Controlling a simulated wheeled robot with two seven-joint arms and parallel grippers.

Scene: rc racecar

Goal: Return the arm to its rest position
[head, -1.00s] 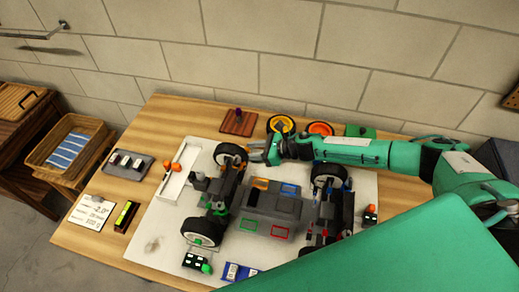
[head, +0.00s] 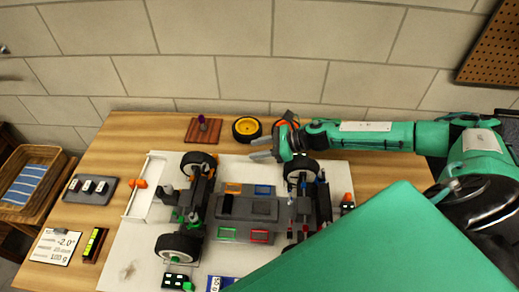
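My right arm comes in from the right along the back of the table. Its gripper (head: 262,148) is empty, with its two grey fingers apart and pointing left. It is above the back side of the RC car (head: 247,208), between the car's two back wheels in the picture, left (head: 198,163) and right (head: 300,170). The gripper partly hides an orange-rimmed wheel (head: 288,118) behind it. A yellow-rimmed wheel (head: 246,128) lies just beyond the fingertips. My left gripper is not in view.
The car stands on a pale mat (head: 125,250) on a wooden table (head: 130,130). A white tray (head: 145,185), a grey switch panel (head: 90,190) and a scale readout card (head: 55,245) are at left. A wicker basket (head: 40,165) stands beyond the table edge. A pegboard (head: 495,50) hangs at right.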

